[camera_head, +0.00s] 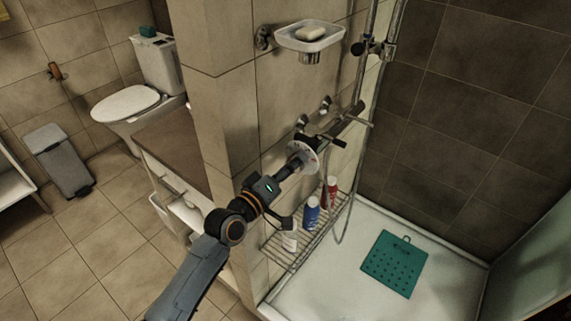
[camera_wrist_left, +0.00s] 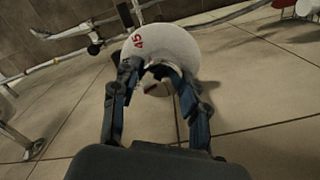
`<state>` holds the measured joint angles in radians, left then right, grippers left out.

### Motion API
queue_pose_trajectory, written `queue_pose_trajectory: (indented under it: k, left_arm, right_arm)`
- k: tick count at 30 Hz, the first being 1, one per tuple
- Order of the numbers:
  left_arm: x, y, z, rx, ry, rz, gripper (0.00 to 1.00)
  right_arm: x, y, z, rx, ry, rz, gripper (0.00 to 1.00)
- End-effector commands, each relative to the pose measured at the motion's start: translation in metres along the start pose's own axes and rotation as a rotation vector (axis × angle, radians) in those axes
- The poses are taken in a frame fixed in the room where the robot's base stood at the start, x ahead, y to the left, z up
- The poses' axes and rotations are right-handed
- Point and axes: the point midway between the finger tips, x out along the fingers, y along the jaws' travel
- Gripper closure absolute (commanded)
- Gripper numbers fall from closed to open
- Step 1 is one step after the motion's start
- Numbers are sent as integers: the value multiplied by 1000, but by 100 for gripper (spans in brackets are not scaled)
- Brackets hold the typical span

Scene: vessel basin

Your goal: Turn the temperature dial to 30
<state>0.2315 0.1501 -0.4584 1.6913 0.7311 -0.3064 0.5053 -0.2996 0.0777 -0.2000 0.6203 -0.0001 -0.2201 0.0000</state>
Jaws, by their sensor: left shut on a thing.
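The temperature dial (camera_head: 303,158) is a round white disc on the tiled shower wall, near the mixer pipes. In the left wrist view the dial (camera_wrist_left: 188,48) shows a red "45" on its upper left; other marks are hidden or too small to read. My left gripper (camera_head: 293,170) reaches it from the lower left. In the left wrist view my left gripper (camera_wrist_left: 157,75) has its two fingers at the dial's near side, shut on its middle part, which the fingers partly hide. My right gripper is in neither view.
A wire shelf (camera_head: 292,266) with several bottles, one blue (camera_head: 311,212) and one red (camera_head: 332,187), hangs just below the dial. A soap dish (camera_head: 311,37) is above. The shower hose (camera_head: 349,218) hangs close to the right. A green mat (camera_head: 394,264) lies in the shower tray.

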Motion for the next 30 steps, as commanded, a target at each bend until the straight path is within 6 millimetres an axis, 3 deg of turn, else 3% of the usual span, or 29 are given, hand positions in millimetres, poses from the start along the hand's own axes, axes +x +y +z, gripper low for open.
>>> queue_pose_trajectory:
  k: [6, 7, 10, 22, 26, 30]
  left_arm:
    - [1, 3, 0, 0, 2, 6, 87]
    - [1, 3, 0, 0, 2, 6, 54]
    - [0, 3, 0, 0, 2, 6, 34]
    - [-5, -2, -2, -1, 1, 1, 33]
    - [-23, -2, -1, -1, 0, 0, 33]
    - [-55, -1, 0, 1, -2, 1, 33]
  right_arm:
    - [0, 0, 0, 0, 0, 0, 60]
    - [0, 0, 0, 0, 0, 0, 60]
    - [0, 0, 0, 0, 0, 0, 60]
    - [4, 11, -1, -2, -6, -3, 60]
    - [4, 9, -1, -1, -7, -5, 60]
    - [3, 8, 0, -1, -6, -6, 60]
